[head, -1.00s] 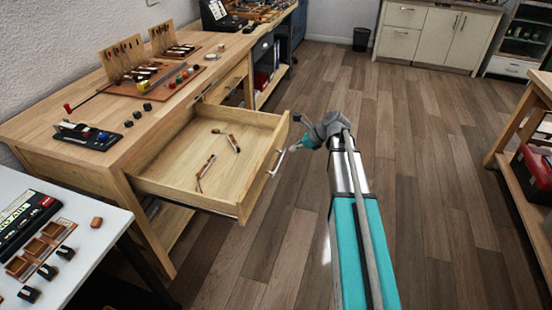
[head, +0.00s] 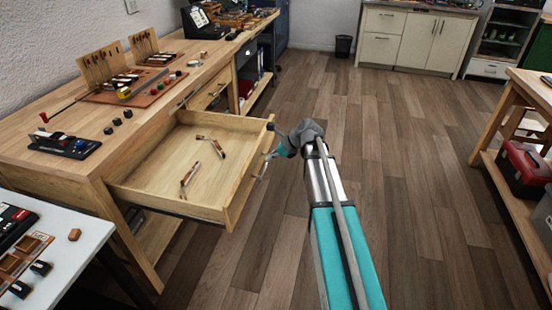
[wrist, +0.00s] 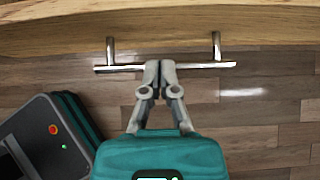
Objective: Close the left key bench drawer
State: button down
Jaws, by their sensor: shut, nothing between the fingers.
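The left key bench drawer (head: 165,173) stands pulled well out of the wooden bench in the head view. Two small wood-and-metal pieces (head: 212,145) (head: 189,176) lie in it. Its metal bar handle (head: 262,170) is on the drawer front, and it also shows across the top of the wrist view (wrist: 110,68). My gripper (head: 270,157) is at the outer side of the drawer front. In the wrist view my gripper (wrist: 160,66) is shut, with its fingertips together at the middle of the handle bar. I cannot tell whether they touch it.
The bench top (head: 60,155) holds a black tool tray (head: 65,146) and piano action parts. A white table (head: 75,255) stands at the lower left. A shelf with a red toolbox (head: 522,168) is at the right. The wooden floor beside my arm is clear.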

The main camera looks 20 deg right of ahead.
aim_at(256, 166)
jog(key=shift+b+x, duration=1.35)
jog(key=shift+x, duration=1)
